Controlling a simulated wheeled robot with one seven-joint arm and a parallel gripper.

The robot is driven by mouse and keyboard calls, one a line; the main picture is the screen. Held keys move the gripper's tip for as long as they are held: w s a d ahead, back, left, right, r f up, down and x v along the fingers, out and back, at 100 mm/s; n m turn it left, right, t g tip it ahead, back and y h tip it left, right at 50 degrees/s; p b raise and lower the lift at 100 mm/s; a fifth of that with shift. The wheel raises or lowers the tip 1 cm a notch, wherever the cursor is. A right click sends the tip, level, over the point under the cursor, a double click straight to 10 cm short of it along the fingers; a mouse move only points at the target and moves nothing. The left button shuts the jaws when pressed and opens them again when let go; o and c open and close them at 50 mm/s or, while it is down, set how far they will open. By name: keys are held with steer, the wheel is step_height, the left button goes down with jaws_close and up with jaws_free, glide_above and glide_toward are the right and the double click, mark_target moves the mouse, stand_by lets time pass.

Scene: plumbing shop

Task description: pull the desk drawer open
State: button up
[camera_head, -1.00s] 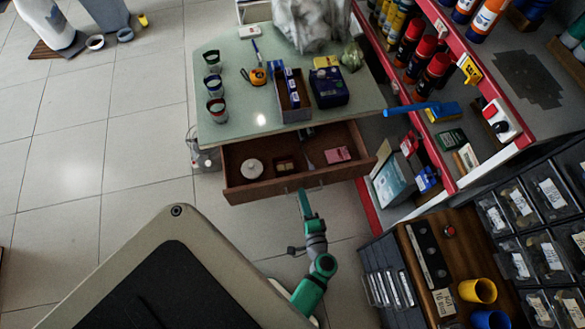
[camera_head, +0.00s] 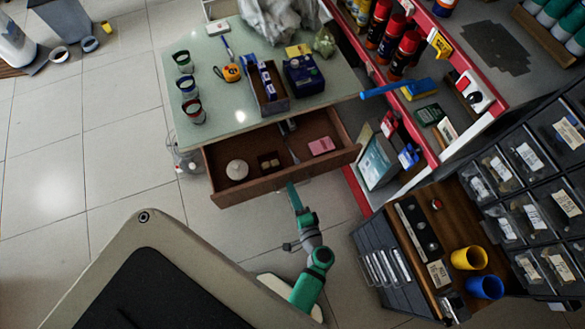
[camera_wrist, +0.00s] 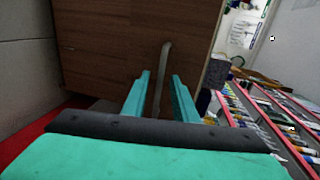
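The desk drawer (camera_head: 240,193) is brown wood and stands well out from under the pale green desk top (camera_head: 220,122). A white round object, a small brown item and a pink box lie inside it. My gripper (camera_head: 291,186) is at the middle of the drawer front. In the wrist view my gripper (camera_wrist: 161,76) has its two teal fingers apart, one on each side of the thin metal handle (camera_wrist: 164,62). Gaps show between the handle and the fingers. The wooden drawer front (camera_wrist: 110,45) fills the view behind them.
Cups, a tape measure (camera_head: 231,72), an open box (camera_head: 272,103) and a dark blue box stand on the desk. A red-edged shelf (camera_head: 440,150) is close on the right. A drawer cabinet (camera_head: 385,270) is at lower right. Tiled floor (camera_head: 110,165) is clear on the left.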

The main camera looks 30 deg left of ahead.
steer(key=v, duration=1.1)
stand_by(0.3)
steer(key=s+d+f+n+h, duration=0.2)
steer(key=s+d+h, duration=0.6)
steer(key=h, duration=0.1)
step_height(320, 180, up, 24)
steer(key=s+d+n+t+h, duration=0.2)
steer(key=n+t+h, duration=0.1)
steer(key=n+t, duration=0.2)
steer(key=shift+d+t+h, duration=0.15)
steer(key=shift+t+h, duration=0.15)
steer(key=shift+t, duration=0.3)
